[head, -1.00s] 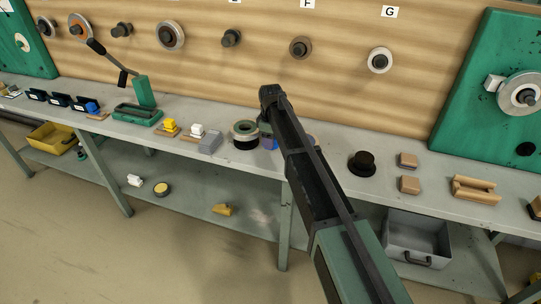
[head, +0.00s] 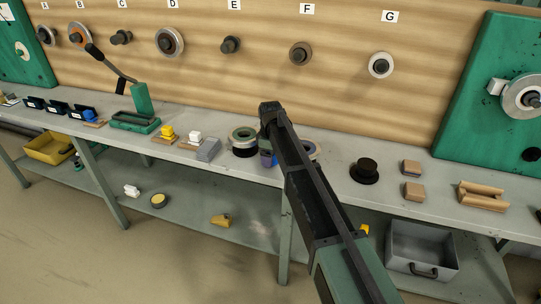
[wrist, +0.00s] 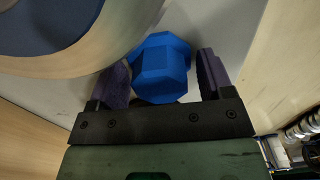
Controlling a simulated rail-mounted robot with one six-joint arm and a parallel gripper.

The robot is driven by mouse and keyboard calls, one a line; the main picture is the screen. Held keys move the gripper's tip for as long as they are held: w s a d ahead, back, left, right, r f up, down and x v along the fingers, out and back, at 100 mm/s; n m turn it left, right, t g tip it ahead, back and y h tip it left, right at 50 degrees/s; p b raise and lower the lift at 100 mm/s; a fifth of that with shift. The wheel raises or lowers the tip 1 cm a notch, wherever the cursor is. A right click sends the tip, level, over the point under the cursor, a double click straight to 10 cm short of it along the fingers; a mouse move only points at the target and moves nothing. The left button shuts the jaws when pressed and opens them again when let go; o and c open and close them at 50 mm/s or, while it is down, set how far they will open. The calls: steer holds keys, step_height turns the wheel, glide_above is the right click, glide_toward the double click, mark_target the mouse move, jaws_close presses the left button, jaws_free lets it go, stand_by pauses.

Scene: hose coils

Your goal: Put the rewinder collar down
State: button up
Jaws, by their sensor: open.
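A blue faceted piece (wrist: 160,68) lies between the two fingers of my gripper (wrist: 162,70) in the wrist view. It may be the rewinder collar; the frames do not name it. My gripper is open, with a narrow gap showing at the right finger; the left finger is very close to the piece.
A large pale ring with a blue face (wrist: 65,30) is close at the left finger. On the bench (head: 335,180), a dark ring stack (head: 243,142) is left of my arm; another ring (head: 311,149) and a black flanged piece (head: 365,170) are right. A peg board (head: 330,90) stands behind.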

step_height(320, 180, up, 12)
steer(key=p, duration=1.2)
steer(key=shift+r, duration=0.15)
steer(key=s+d+m, duration=0.5)
steer(key=s+d, duration=0.1)
steer(key=s, duration=0.4)
steer(key=s+d+m, duration=0.4)
steer(key=s+d, duration=0.3)
steer(key=s, duration=0.4)
steer(key=s+d+m, duration=0.5)
steer(key=s+d, duration=0.1)
steer(key=s, duration=0.5)
steer(key=shift+d+m, duration=0.3)
steer(key=shift+d, duration=0.1)
steer(key=shift+o, duration=0.3)
